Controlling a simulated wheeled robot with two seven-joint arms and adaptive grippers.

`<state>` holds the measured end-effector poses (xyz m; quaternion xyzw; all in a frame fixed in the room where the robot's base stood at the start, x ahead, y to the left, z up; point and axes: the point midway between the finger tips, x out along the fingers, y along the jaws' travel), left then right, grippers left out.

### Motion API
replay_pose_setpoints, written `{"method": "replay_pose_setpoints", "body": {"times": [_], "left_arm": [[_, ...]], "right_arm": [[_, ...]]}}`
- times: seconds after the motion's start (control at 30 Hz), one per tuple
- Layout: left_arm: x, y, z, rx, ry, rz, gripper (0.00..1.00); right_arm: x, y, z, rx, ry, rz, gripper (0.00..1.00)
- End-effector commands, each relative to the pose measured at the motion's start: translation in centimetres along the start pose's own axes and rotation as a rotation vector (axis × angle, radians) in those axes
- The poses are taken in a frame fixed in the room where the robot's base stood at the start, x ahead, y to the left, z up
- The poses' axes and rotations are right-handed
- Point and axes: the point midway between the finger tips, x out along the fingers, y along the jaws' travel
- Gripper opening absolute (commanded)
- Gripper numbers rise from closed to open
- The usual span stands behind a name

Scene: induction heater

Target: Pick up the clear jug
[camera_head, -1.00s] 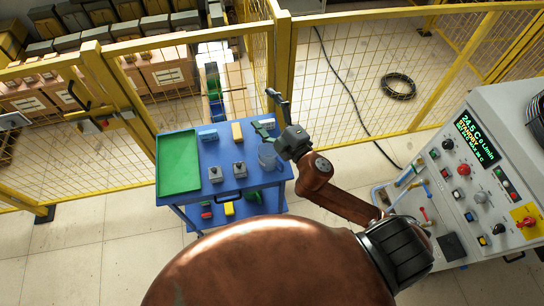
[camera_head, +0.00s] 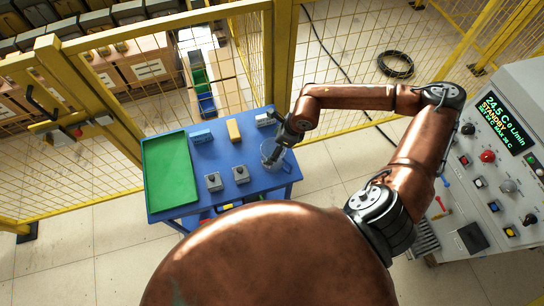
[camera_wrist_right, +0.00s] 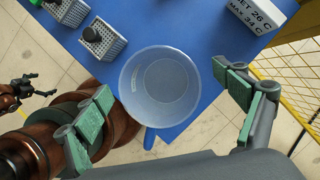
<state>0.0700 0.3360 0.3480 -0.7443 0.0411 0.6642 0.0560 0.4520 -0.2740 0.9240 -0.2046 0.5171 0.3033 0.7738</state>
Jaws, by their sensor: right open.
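The clear jug (camera_head: 271,158) stands upright near the right edge of the blue table (camera_head: 215,150). In the right wrist view I look down into the round mouth of the jug (camera_wrist_right: 160,88), and it looks empty. My right gripper (camera_head: 280,140) is at the jug's far side in the head view. In the wrist view the right gripper (camera_wrist_right: 168,112) is open, with green-padded fingers spread on either side of the jug; I see no clear contact. Part of another gripper, apparently my left (camera_wrist_right: 32,90), shows small at the wrist view's left edge.
A green tray (camera_head: 168,170) lies on the table's left. Two grey boxes with black knobs (camera_head: 240,174) stand left of the jug. A yellow block (camera_head: 234,130), a blue block (camera_head: 201,136) and a white display box (camera_head: 266,119) sit behind. Yellow fencing and a control console (camera_head: 495,170) flank the table.

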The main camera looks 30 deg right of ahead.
Motion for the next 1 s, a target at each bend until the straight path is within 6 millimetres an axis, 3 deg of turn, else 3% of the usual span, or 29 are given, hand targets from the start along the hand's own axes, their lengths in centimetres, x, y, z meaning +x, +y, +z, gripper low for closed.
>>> {"method": "replay_pose_setpoints", "body": {"times": [0.2, 0.3, 0.5, 0.73, 0.87, 1.0], "left_arm": [[-0.7, 0.4, 4.8, -0.012, -0.056, 0.003, 1.00], [-1.0, 0.4, 6.2, -0.014, -0.074, 0.003, 1.00], [-1.1, 0.2, 4.6, -0.010, -0.054, 0.001, 1.00], [-0.9, -0.1, 1.4, -0.004, -0.014, -0.002, 1.00], [-0.8, -0.1, 1.5, -0.004, -0.015, -0.002, 1.00], [-0.9, 0.0, 2.8, -0.007, -0.031, -0.001, 1.00]], "right_arm": [[2.1, -0.2, -0.6, 0.015, 0.002, -0.002, 0.90], [3.2, 0.0, -1.1, 0.018, 0.003, 0.000, 0.90], [6.1, 0.0, -1.3, 0.017, 0.001, -0.001, 0.90], [6.9, 0.1, -1.2, 0.015, 0.000, -0.001, 0.90], [7.0, 0.1, -1.2, 0.014, 0.000, 0.000, 0.88], [7.0, 0.1, -1.1, 0.014, 0.000, 0.000, 0.79]]}}
